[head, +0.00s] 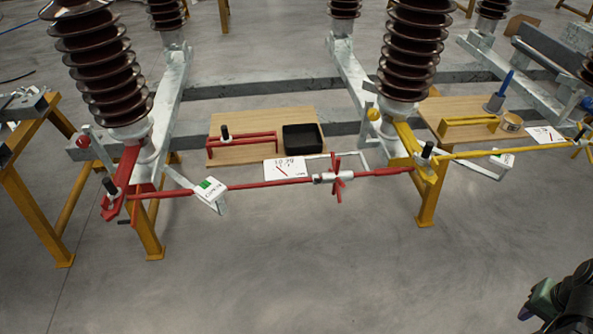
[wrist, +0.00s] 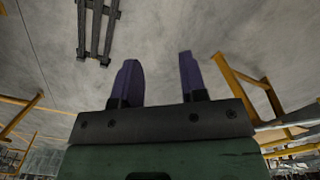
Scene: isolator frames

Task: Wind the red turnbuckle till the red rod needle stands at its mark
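The red turnbuckle (head: 337,178) is a pale sleeve with red cross arms, set in the red rod (head: 265,184) in the head view. The rod runs from the red lever (head: 125,180) on the left to the yellow lever at the right. A white card with a red needle line (head: 285,169) stands behind the rod; its marks are too small to read surely. A white and green tag (head: 210,193) sits on the rod further left. My gripper (wrist: 158,80) is open and empty in the wrist view, its two purple fingers apart. In the head view it is at the lower right, away from the turnbuckle.
A wooden board (head: 235,152) with a red bracket and a black tray (head: 303,138) lies behind the rod. Brown insulators (head: 412,50) rise at the back. A yellow rod (head: 500,152) and yellow post (head: 427,200) stand at right. The floor in front is clear.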

